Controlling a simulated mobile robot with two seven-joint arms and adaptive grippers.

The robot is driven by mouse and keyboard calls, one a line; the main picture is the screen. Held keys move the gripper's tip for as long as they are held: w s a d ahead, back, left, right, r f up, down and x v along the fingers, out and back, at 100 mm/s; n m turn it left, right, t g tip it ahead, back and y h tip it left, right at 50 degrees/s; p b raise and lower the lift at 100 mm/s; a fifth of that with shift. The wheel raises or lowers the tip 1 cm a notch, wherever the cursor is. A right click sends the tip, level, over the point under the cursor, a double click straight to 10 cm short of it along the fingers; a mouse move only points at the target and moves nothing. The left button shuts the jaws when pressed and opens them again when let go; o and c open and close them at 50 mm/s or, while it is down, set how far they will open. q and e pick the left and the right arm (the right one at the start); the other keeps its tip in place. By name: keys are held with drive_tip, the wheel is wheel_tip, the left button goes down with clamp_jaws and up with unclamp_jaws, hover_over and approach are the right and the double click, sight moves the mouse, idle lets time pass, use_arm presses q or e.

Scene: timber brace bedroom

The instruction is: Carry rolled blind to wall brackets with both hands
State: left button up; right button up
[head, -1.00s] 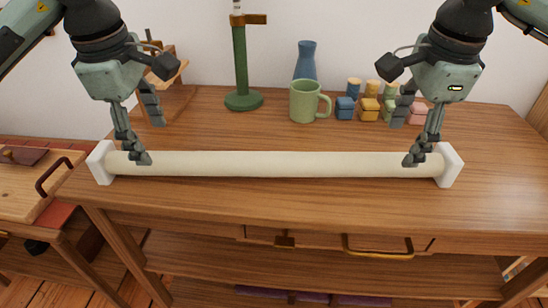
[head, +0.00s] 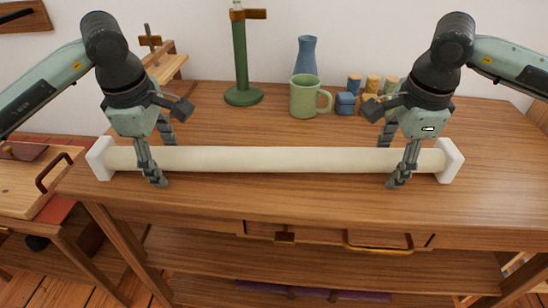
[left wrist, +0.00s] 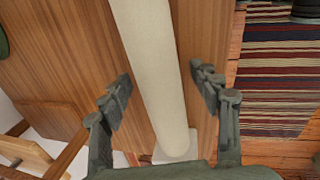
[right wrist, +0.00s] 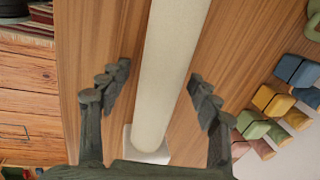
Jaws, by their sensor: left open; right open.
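The rolled blind (head: 270,160) is a long cream roll with a white square cap at each end. It lies level across the front part of the wooden table. My left gripper (head: 163,158) is open and straddles the roll near its left end. My right gripper (head: 391,161) is open and straddles the roll near its right end. In the left wrist view the roll (left wrist: 148,65) runs between the spread fingers (left wrist: 160,95), with gaps on both sides. The right wrist view shows the roll (right wrist: 167,70) between open fingers too. The wall brackets cannot be made out.
Behind the roll stand a green mug (head: 304,97), a blue vase (head: 307,57), a green post stand (head: 241,60) and several small coloured blocks (head: 346,103). The wooden table (head: 270,205) has bare space in front of the roll. A lower side table (head: 25,185) stands at left.

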use_arm(q)
clamp_jaws()
use_arm(e)
clamp_jaws()
use_arm(q)
drive_tip(key=shift+r, duration=0.1)
use_arm(e)
drive_tip(key=shift+r, duration=0.1)
